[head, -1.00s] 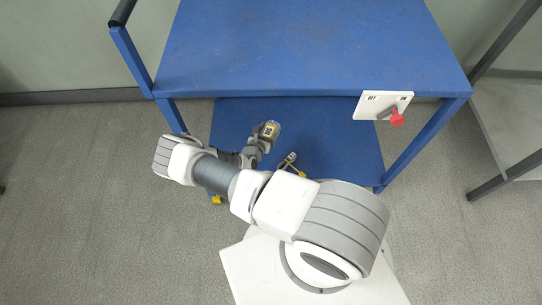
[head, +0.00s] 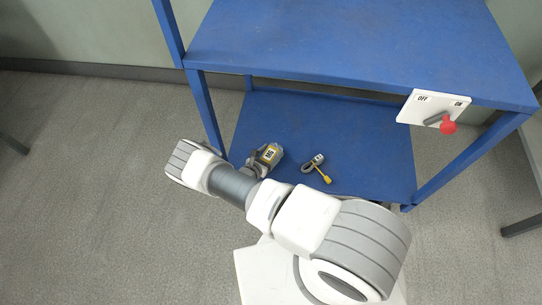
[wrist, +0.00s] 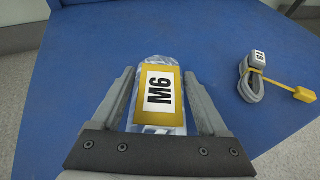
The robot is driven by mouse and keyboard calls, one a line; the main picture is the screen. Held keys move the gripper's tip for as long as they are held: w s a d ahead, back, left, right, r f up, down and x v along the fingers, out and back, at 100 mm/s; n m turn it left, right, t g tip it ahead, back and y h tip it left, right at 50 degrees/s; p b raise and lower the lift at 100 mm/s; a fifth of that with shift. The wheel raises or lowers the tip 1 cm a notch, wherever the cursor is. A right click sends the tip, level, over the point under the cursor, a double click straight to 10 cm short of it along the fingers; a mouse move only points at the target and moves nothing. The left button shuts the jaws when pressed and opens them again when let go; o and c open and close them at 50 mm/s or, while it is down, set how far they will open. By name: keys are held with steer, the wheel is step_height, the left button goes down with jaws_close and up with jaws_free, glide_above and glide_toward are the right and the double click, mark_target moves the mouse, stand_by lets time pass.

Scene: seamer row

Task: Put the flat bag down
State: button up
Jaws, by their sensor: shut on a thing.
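The flat bag (wrist: 158,95) is clear plastic with a yellow panel and a white label reading M6. My gripper (wrist: 160,100) is shut on it, with one finger along each side of the bag in the wrist view. In the head view the bag (head: 270,153) shows at the left part of the cart's blue lower shelf (head: 345,140), at the end of my arm. Whether the bag touches the shelf or hangs just above it I cannot tell. My gripper's fingers are mostly hidden in the head view.
The blue upper shelf (head: 350,40) overhangs from behind. A white switch panel with a red knob (head: 433,109) is fixed at its front edge. The shelf's back is clear.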

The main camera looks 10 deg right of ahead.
steer(key=shift+f, duration=0.4)
steer(key=shift+f, duration=0.15)
steer(key=o, duration=1.4)
